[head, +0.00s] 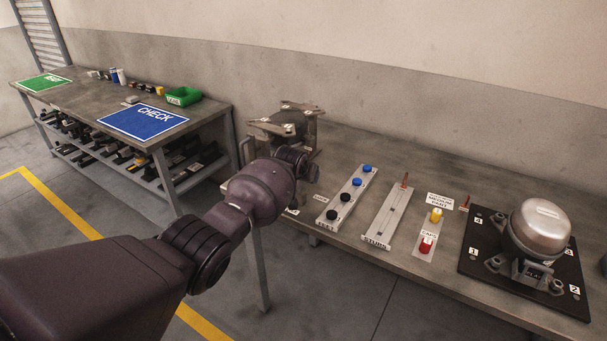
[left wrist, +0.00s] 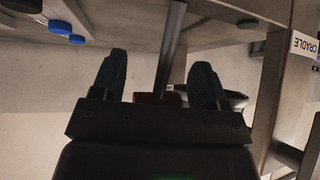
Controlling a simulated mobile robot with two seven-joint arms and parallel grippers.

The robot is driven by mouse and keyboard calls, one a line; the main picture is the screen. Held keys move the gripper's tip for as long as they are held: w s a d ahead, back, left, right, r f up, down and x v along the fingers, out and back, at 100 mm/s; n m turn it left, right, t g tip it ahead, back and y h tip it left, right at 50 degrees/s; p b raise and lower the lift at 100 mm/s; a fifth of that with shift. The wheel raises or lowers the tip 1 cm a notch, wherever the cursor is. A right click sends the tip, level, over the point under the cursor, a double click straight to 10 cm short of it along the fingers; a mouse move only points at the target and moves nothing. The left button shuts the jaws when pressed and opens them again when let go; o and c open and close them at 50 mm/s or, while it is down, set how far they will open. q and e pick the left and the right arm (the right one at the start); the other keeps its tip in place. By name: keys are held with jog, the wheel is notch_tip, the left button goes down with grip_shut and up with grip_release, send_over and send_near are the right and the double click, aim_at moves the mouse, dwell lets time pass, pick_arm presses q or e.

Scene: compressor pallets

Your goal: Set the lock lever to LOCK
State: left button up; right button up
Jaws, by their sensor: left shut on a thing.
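The lock lever shows in the left wrist view as a grey bar (left wrist: 171,48) running between the two dark fingers of my left gripper (left wrist: 158,72), with a dark red piece at its near end. In the head view my left arm reaches to the left end of the workbench, beside the cradle fixture (head: 283,122). My own wrist hides the fingers and the lever there. A small label (head: 321,198), which seems to read LOCK, lies right of the wrist. The lever's exact setting cannot be told. My right gripper is not in view.
On the workbench (head: 385,262) stand a strip with blue and black knobs (head: 346,196), a STUBS strip (head: 392,215), red and yellow caps (head: 427,244) and a silver compressor (head: 540,228) on a black plate. A second table (head: 215,118) with a blue CHECK mat (head: 143,121) stands left.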

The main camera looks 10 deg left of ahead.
pick_arm(q)
jog(key=o, duration=1)
jog(key=shift+w+d+r, duration=0.1)
jog(key=shift+w+r, duration=0.05)
jog(key=shift+o, duration=1.2)
jog(key=shift+s+r+p, duration=0.35)
jog(key=shift+p, duration=0.05)
jog(key=p+v, duration=0.3)
jog(key=v, duration=0.6)
jog(key=shift+s+r, duration=0.25)
jog(key=shift+s, duration=0.05)
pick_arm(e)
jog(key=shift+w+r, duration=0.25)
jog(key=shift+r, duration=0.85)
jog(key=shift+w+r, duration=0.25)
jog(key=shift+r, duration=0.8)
